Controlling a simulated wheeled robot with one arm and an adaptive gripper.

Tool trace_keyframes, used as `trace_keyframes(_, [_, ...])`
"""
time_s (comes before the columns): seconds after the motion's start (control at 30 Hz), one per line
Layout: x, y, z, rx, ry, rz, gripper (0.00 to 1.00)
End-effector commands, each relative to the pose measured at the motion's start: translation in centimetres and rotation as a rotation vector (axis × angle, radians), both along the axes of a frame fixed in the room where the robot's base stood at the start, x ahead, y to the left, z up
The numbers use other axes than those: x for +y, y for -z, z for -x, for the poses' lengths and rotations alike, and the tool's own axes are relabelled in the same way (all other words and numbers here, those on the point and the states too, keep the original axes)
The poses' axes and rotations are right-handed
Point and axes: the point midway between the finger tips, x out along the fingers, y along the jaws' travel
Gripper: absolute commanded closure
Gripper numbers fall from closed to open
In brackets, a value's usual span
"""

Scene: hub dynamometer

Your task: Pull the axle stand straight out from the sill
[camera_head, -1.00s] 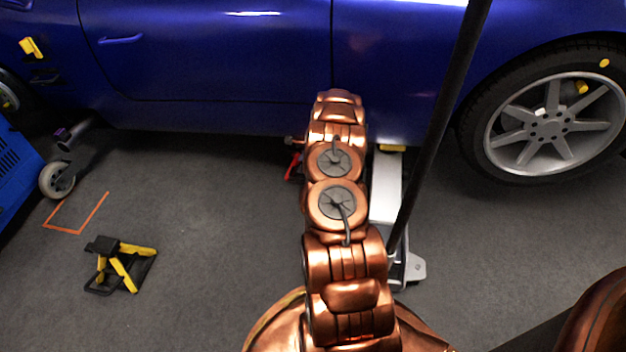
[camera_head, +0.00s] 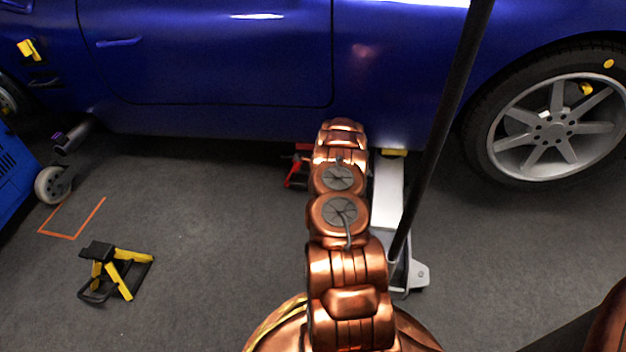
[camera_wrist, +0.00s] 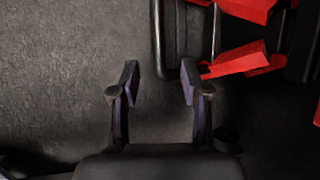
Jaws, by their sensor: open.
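A red axle stand (camera_head: 294,173) is under the blue car's sill, partly hidden behind my arm in the head view. In the wrist view its red legs (camera_wrist: 239,58) and a black tube-like bar (camera_wrist: 176,42), seemingly part of its base, fill the upper right. My gripper (camera_wrist: 160,78) is open and empty, with its two fingers apart. The bar lies just beyond the fingertips, mostly toward the right finger. I cannot tell whether that finger touches it. In the head view my gripper is hidden behind the arm.
A silver trolley jack (camera_head: 388,192) with a long dark handle (camera_head: 440,135) stands close right of my arm. A yellow and black stand (camera_head: 118,270) is on the floor at left, near an orange floor mark (camera_head: 72,237). Floor between it and my arm is clear.

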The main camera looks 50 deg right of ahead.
Motion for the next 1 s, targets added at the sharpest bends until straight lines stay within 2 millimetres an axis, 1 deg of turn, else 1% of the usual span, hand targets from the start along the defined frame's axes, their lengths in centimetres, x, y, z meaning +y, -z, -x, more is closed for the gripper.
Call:
trace_keyframes(0.03, [0.1,1.2,-0.2,0.002,-0.002,0.000,0.54])
trace_keyframes(0.1, [0.2,2.1,-0.6,0.003,0.000,-0.003,0.54])
trace_keyframes(0.3, [0.3,3.8,-1.5,0.001,-0.001,0.001,0.54])
trace_keyframes(0.5, [0.4,4.4,-1.9,0.001,0.000,-0.002,0.54])
trace_keyframes(0.77, [0.5,4.5,-1.9,0.001,0.000,-0.002,0.54])
trace_keyframes(0.8, [0.5,4.5,-1.9,0.001,0.000,-0.002,0.55])
trace_keyframes(1.0, [0.5,4.5,-1.9,0.002,0.000,-0.003,0.76])
